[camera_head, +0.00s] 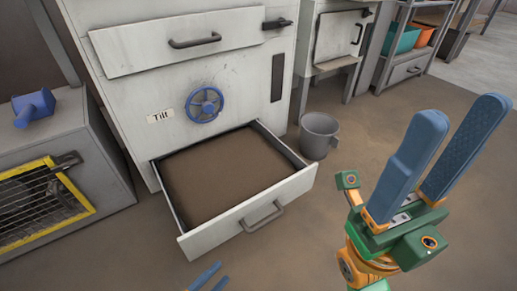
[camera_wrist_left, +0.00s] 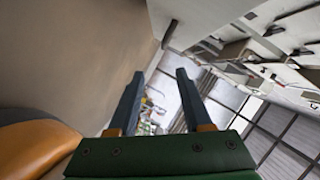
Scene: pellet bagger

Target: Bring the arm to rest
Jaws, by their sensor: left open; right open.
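My right gripper (camera_head: 462,112) is large at the right of the head view, with its blue fingers pointing up and apart. Nothing is between them. My left gripper (camera_head: 214,277) shows only as blue fingertips at the bottom edge of the head view, in front of the open drawer. In the left wrist view its two dark blue fingers (camera_wrist_left: 160,88) are spread apart with nothing between them. The rest of the left arm is outside the head view.
An open drawer (camera_head: 247,220) full of brown material juts from the white machine (camera_head: 240,95) with a blue handwheel (camera_head: 204,104). A grey bucket (camera_head: 319,136) stands right of the drawer. A yellow-framed grille (camera_head: 45,200) is at left. Floor between drawer and right gripper is clear.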

